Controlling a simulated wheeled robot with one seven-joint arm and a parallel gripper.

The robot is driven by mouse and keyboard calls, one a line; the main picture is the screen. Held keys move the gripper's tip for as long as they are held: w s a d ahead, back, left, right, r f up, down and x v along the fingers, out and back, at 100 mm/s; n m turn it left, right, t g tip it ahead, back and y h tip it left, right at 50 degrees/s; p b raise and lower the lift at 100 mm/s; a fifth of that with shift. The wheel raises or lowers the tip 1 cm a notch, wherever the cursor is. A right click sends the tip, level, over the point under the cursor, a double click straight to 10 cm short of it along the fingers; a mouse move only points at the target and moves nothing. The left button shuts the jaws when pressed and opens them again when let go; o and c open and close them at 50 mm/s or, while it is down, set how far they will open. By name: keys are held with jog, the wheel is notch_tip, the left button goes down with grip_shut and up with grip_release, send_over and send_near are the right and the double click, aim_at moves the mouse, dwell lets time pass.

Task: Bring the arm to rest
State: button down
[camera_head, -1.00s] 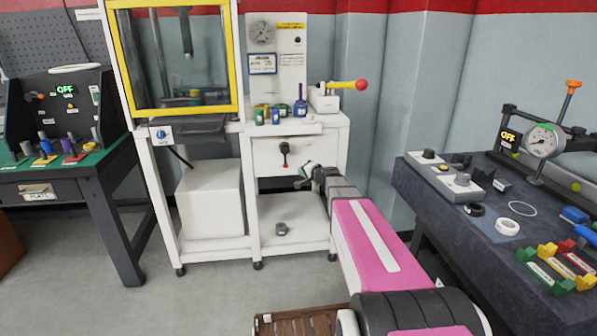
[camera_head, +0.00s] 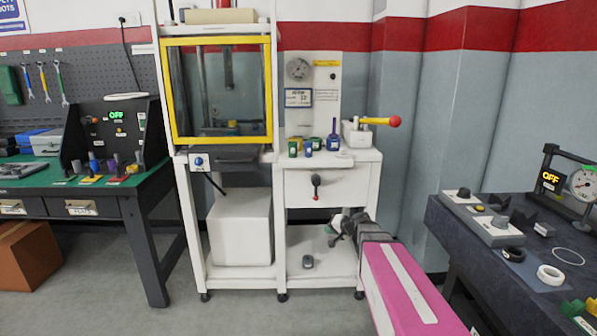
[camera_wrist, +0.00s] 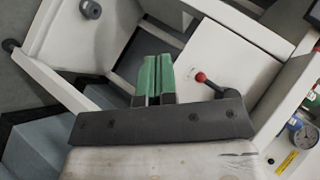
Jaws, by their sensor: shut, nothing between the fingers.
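My gripper (camera_wrist: 153,80) shows in the wrist view with its two green fingers together and nothing between them. In the head view my gripper (camera_head: 338,226) is at the end of my pink arm, in front of the white press stand (camera_head: 372,185), near its open lower bay. It looks clear of the stand, though the exact gap is hard to tell. The red-knobbed lever (camera_head: 316,182) on the stand's front panel is above and left of it; the lever also shows right of the fingers in the wrist view (camera_wrist: 205,80).
A yellow-framed press chamber (camera_head: 268,90) stands left of the stand. A red-ended handle (camera_head: 393,121) sticks out at the stand's top right. A dark bench (camera_head: 480,255) with gauges and rings is at right. A green-topped bench (camera_head: 30,185) is at left. Floor between is open.

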jog(key=s+d+f+n+g+h, duration=0.2)
jog(key=s+f+g+h, duration=0.2)
jog(key=s, duration=0.7)
jog(key=s+d+f+n+g+h, duration=0.2)
jog(key=s+f+g+h, duration=0.2)
jog(key=s, duration=0.8)
jog(key=shift+s+f, duration=0.2)
jog(key=shift+f, duration=0.2)
jog(key=shift+d, duration=0.1)
